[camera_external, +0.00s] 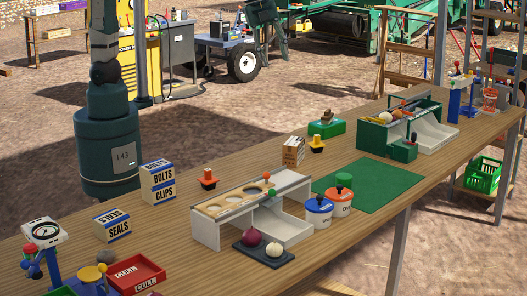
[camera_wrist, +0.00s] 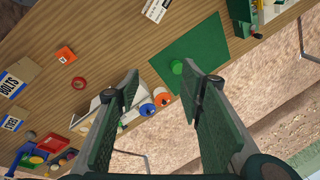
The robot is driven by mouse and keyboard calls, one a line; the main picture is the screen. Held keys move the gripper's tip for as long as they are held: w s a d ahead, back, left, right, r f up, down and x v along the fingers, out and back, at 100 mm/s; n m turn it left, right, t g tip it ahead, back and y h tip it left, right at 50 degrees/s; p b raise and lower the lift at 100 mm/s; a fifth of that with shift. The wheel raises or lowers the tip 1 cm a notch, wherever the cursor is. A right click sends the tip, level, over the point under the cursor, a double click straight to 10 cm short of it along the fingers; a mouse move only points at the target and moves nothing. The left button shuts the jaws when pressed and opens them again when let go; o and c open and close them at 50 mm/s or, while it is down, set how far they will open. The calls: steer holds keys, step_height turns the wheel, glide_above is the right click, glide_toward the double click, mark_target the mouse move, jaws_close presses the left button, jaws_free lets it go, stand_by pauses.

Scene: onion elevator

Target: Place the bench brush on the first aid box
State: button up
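A green box (camera_external: 326,129) stands at the back edge of the bench and may be the first aid box; no marking on it is readable. A small brown object (camera_external: 328,117) rests on top of it, too small to tell whether it is the bench brush. I cannot make out a bench brush for certain in either view. My gripper (camera_wrist: 163,84) is open and empty in the wrist view, its two dark green fingers wide apart above the bench.
A green mat (camera_external: 372,184) lies mid-bench beside two lidded tubs (camera_external: 328,210) and a white sorting stand (camera_external: 252,205). Label boxes (camera_external: 158,182), an orange-topped item (camera_external: 207,178) and a red tray (camera_external: 136,273) stand left. A green-and-white machine (camera_external: 405,125) stands right.

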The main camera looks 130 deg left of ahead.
steer(key=s+d+r+n+t, duration=0.15)
steer(key=s+d, duration=0.25)
steer(key=d, duration=0.8)
steer(key=s+d+f+n+t, duration=0.1)
steer(key=s+d+f+n, duration=0.1)
steer(key=s+d, duration=0.6)
steer(key=s+d+f+n+t+h, duration=0.1)
steer(key=s+d+f+n, duration=0.1)
steer(key=s+d, duration=0.6)
steer(key=d+n, duration=0.1)
steer(key=d, duration=0.6)
steer(key=shift+d+f+t+h, duration=0.15)
steer(key=shift+f+t+h, duration=0.15)
steer(key=shift+f+t, duration=0.05)
steer(key=shift+n, duration=0.25)
